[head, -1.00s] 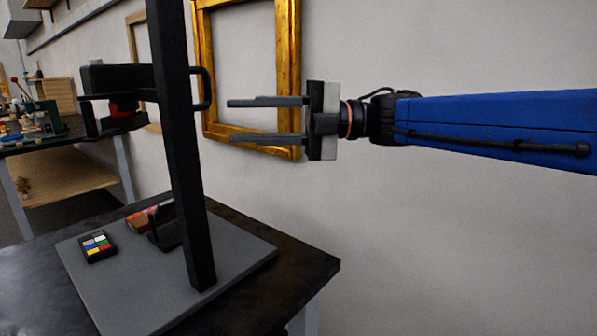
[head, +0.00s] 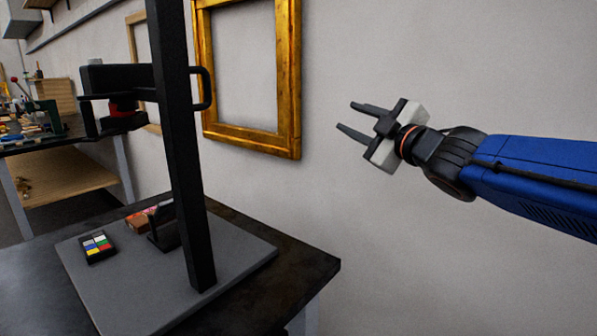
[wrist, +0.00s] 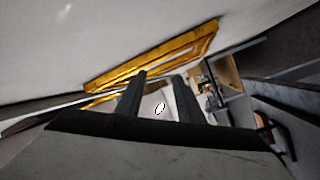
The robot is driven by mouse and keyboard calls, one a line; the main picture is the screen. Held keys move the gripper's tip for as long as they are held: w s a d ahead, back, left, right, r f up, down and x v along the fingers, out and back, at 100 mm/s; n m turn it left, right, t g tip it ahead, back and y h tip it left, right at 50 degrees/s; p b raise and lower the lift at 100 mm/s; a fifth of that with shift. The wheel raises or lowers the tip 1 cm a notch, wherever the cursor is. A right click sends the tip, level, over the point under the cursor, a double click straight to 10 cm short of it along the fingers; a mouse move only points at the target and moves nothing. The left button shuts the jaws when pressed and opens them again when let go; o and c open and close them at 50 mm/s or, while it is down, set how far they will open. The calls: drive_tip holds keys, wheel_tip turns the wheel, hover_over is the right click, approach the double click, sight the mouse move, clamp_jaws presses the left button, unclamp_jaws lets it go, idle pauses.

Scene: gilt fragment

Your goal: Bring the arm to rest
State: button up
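My gripper (head: 346,116) is in the right half of the head view, raised in front of the bare wall. Its two dark fingers point up and left, spread apart with nothing between them. The blue arm reaches in from the right edge. In the wrist view the fingers (wrist: 158,90) are also apart and empty. The gripper is clear of the gilt frame (head: 290,80), which hangs on the wall to its left.
A black stand (head: 180,150) rises from a grey base plate (head: 130,300) on a dark table (head: 315,265). A colour chart (head: 97,247) lies on the plate. A cluttered bench (head: 50,140) is at the far left. The space below my gripper looks free.

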drive_tip(key=s+d+f+m+g+h, duration=0.2)
drive_tip(key=s+d+f+m+h, duration=0.3)
drive_tip(key=d+f, duration=0.35)
drive_tip(key=s+d+f+m+g+h, duration=0.2)
drive_tip(key=d+f+m+h, duration=0.35)
drive_tip(key=d+f, duration=0.3)
drive_tip(key=s+f+m+g+y, duration=0.1)
drive_tip(key=s+f+m+g, duration=0.5)
drive_tip(key=s+f, duration=1.2)
drive_tip(key=shift+s+f+g, duration=0.4)
drive_tip(key=shift+s+g, duration=0.55)
drive_tip(key=shift+g, duration=0.05)
